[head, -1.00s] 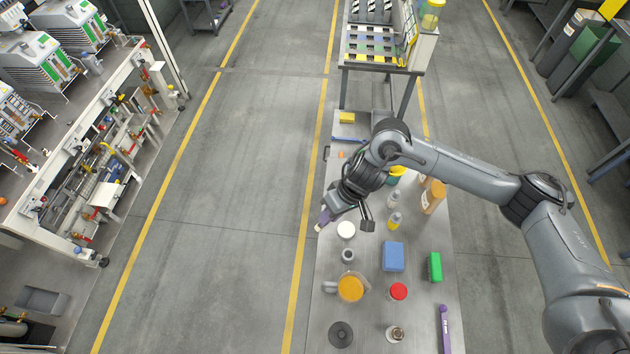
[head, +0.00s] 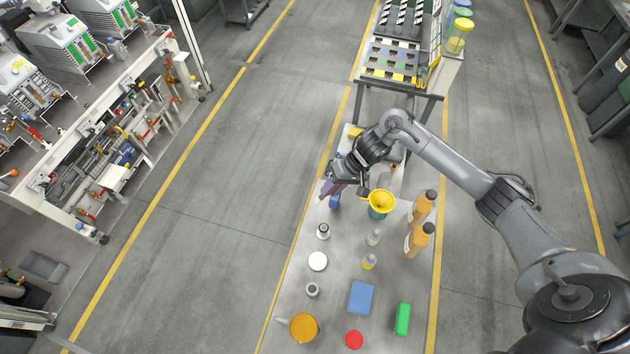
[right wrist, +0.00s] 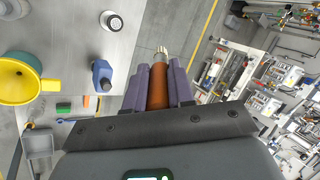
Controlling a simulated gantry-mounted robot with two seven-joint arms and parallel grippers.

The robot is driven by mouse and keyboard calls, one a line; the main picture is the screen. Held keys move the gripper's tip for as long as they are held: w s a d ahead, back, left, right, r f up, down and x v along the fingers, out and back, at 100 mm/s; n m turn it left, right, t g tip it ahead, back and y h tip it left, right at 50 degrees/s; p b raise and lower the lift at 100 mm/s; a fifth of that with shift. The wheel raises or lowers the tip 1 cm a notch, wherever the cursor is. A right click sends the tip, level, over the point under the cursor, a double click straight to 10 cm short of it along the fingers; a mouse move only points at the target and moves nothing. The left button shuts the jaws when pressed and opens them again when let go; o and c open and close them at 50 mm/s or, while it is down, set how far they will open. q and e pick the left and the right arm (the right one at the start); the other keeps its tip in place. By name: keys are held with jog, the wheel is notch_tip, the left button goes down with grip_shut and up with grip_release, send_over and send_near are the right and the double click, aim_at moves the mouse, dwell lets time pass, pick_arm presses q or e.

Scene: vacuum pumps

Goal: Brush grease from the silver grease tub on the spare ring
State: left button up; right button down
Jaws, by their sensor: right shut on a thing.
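My right gripper (head: 330,188) is above the far left edge of the steel table. Its purple fingers are shut on a brush (right wrist: 159,86) with an orange-brown handle, a metal collar and a pale tip. The tip points away from the wrist, past the table edge and over the floor. A small silver tub with a dark top (head: 323,231) stands on the table near the gripper; it also shows in the right wrist view (right wrist: 113,22). A smaller grey round piece (head: 312,289) stands nearer. I cannot tell for sure which piece is the spare ring. My left gripper is not in view.
A blue bottle (head: 335,201) is close to the gripper. A yellow funnel (head: 381,199), orange bottles (head: 419,240), a white round lid (head: 317,261), a blue block (head: 361,297), a green block (head: 402,319) and an orange-filled jug (head: 303,327) stand on the table.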

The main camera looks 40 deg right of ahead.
pick_arm(q)
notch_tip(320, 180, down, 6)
jog(key=b, duration=0.6)
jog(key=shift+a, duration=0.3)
pick_arm(e)
jog(key=s+f, duration=0.3)
jog(key=f, duration=0.5)
jog(key=shift+s+f+y, duration=0.2)
jog(key=shift+s+y, duration=0.1)
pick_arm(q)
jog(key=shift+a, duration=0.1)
pick_arm(e)
jog(key=shift+d, duration=0.1)
